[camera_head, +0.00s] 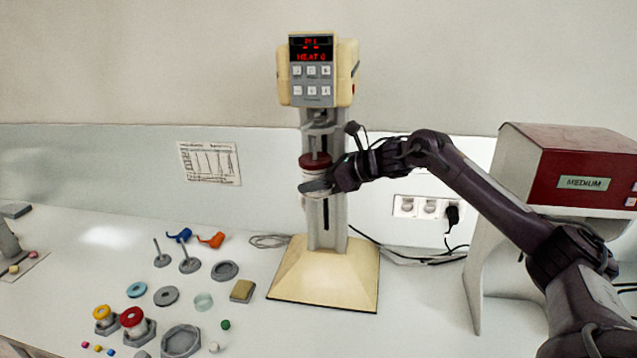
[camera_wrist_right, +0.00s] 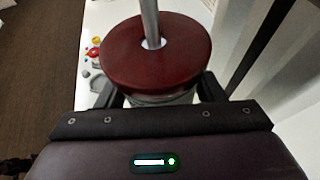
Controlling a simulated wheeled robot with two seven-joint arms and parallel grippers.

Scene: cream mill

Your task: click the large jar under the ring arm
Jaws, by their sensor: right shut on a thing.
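The large jar (camera_head: 314,176) has a dark red lid and a pale body. It is in front of the mill's column, below the ring arm (camera_head: 320,125) and apart from the table. My right gripper (camera_head: 322,188) is shut on the jar's body from the right. In the right wrist view the round dark red lid (camera_wrist_right: 120,60) fills the middle, with a grey metal shaft through its central hole. The gripper's two fingers (camera_wrist_right: 160,98) reach around the pale body below the lid. Whether the jar is locked into the ring arm cannot be told. My left gripper is not in view.
The cream mill stands on a wide base (camera_head: 290,292). Small jars with a yellow lid (camera_head: 102,312) and a red lid (camera_head: 132,317), rings, stirrers and clips lie at the left front. A red-topped machine (camera_head: 575,150) stands right. Cables lie behind the base.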

